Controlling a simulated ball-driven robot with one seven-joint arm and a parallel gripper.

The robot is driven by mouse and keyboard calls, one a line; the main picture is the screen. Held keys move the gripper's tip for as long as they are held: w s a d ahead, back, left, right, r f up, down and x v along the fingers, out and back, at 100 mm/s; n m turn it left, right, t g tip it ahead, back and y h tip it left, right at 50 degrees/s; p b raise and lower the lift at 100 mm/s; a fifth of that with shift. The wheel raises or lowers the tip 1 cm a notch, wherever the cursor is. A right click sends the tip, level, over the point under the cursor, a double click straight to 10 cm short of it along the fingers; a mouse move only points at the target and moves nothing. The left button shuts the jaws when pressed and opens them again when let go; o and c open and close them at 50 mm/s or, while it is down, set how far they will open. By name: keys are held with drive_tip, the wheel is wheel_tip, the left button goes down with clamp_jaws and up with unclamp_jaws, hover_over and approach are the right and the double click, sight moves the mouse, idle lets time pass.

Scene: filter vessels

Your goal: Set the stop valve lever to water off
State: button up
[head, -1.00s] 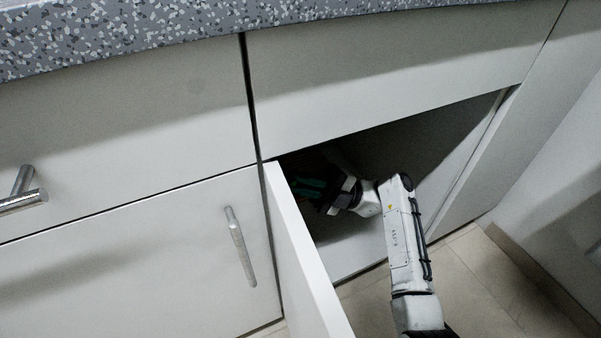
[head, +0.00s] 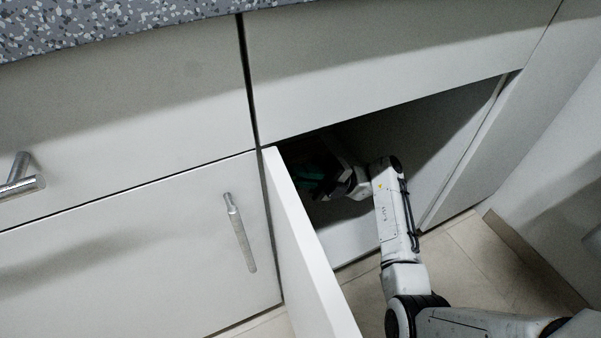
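My arm reaches into the open, dark cabinet under the counter. My gripper (head: 312,183) is inside it, close behind the open door, in deep shadow. Its fingers are too dark to tell whether they are open or shut. A green shape (head: 308,171) shows beside the gripper; I cannot tell whether it is part of the gripper or something in the cabinet. I cannot make out the stop valve or its lever; the shadow, the door and my arm hide much of the inside.
The open white cabinet door (head: 300,250) stands just left of my arm. A closed cabinet front with a metal handle (head: 240,232) is further left. The speckled countertop (head: 110,22) lies above. Tiled floor (head: 480,262) and a wall are on the right.

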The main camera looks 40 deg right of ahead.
drive_tip(key=o, duration=0.5)
drive_tip(key=shift+v, duration=3.8)
